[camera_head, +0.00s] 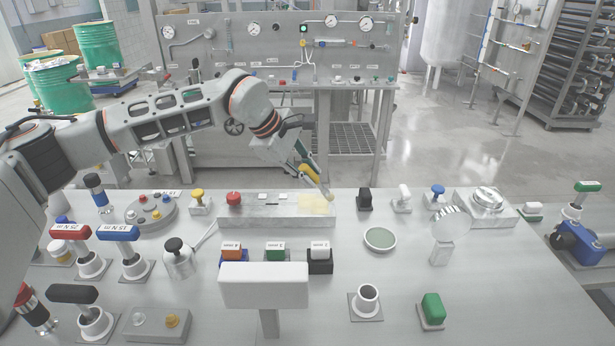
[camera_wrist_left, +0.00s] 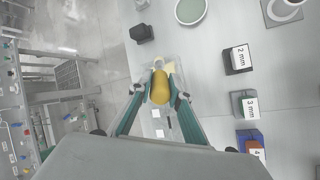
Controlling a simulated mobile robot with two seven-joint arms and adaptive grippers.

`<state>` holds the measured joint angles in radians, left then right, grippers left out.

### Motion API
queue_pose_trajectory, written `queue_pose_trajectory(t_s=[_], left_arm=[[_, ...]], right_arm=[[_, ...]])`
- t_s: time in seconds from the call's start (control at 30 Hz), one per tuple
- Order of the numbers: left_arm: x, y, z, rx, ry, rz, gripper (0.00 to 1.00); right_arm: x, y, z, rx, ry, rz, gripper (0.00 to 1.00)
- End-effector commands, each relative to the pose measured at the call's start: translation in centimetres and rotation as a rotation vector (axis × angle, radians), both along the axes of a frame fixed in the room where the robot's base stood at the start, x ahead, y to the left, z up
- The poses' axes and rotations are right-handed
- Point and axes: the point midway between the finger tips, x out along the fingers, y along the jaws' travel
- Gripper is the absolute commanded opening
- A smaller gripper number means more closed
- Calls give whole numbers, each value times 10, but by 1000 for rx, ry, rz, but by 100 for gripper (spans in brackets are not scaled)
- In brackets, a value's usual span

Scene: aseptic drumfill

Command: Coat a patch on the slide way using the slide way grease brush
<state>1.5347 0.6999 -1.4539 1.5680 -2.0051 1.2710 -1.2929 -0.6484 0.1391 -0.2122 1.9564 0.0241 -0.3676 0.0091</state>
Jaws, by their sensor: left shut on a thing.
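The slide way (camera_head: 270,213) is a long metal block with a red knob at its left end, near the far edge of the table. A pale yellow patch (camera_head: 313,204) covers the right part of its top. My left gripper (camera_head: 304,173) is shut on the yellow handle of the grease brush (camera_head: 310,174). The brush slants down to the right, its tip at the right end of the patch; I cannot tell whether it touches. The left wrist view shows the yellow handle (camera_wrist_left: 160,88) between both fingers (camera_wrist_left: 159,97), the slide way partly hidden below. My right gripper is not in view.
A black-topped block (camera_head: 364,199) stands right of the slide way, and a yellow-topped one (camera_head: 199,200) stands left. In front are a green round dish (camera_head: 380,239) and several labelled blocks (camera_head: 275,252). A gauge panel (camera_head: 280,45) stands behind the table.

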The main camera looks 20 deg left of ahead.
Motion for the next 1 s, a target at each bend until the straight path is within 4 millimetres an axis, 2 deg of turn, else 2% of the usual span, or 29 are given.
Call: queue_pose_trajectory(t_s=[0.1,0.5,1.0], left_arm=[[0,-3,16,-1,-3,-1,0],[-1,-9,49,-1,-1,-2,0],[-1,-9,51,-1,-1,-1,0]], right_arm=[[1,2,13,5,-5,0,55],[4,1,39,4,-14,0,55],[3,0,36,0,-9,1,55]])
